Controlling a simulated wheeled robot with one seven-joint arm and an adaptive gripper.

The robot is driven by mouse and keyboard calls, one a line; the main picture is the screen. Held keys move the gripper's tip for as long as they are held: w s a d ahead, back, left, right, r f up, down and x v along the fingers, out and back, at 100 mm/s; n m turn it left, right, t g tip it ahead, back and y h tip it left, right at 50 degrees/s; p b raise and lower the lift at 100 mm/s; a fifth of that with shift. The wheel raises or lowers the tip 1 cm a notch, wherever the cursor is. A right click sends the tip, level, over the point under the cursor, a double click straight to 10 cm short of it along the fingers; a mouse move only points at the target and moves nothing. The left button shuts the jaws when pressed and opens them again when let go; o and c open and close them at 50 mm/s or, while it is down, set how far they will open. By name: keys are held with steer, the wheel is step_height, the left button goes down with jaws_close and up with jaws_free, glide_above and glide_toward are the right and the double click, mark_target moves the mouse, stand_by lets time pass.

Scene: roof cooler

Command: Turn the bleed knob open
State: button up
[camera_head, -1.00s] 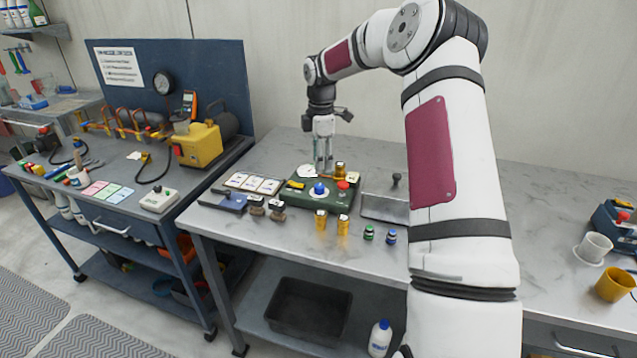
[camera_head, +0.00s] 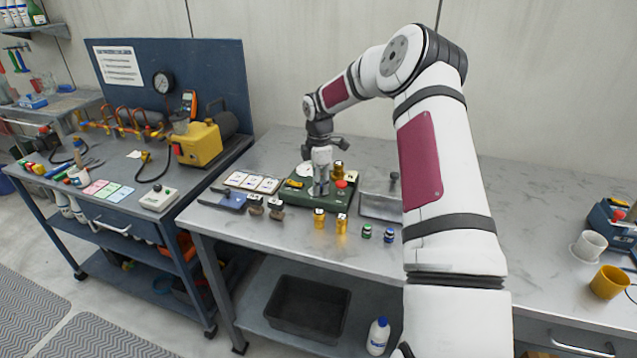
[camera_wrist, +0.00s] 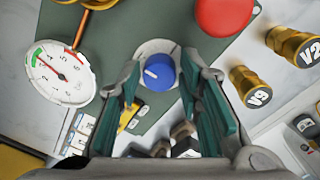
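The blue bleed knob (camera_wrist: 157,72) sits on a pale round plate on the green panel (camera_wrist: 166,30) in the wrist view. A white pointer line shows on its face, slanting to the lower left. In the head view my gripper (camera_head: 321,194) is over the green panel (camera_head: 335,205) and hides the knob. In the wrist view my gripper (camera_wrist: 162,98) is open, with one teal-padded finger on each side of the knob and gaps beside it. I cannot tell how far above the knob the fingertips are.
A gauge (camera_wrist: 62,72) is left of the knob, its red needle pointing to the upper left. A red button (camera_wrist: 224,12) is close at the upper right. A grey tray (camera_head: 380,207) lies beside the panel.

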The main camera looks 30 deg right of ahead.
jaws_close()
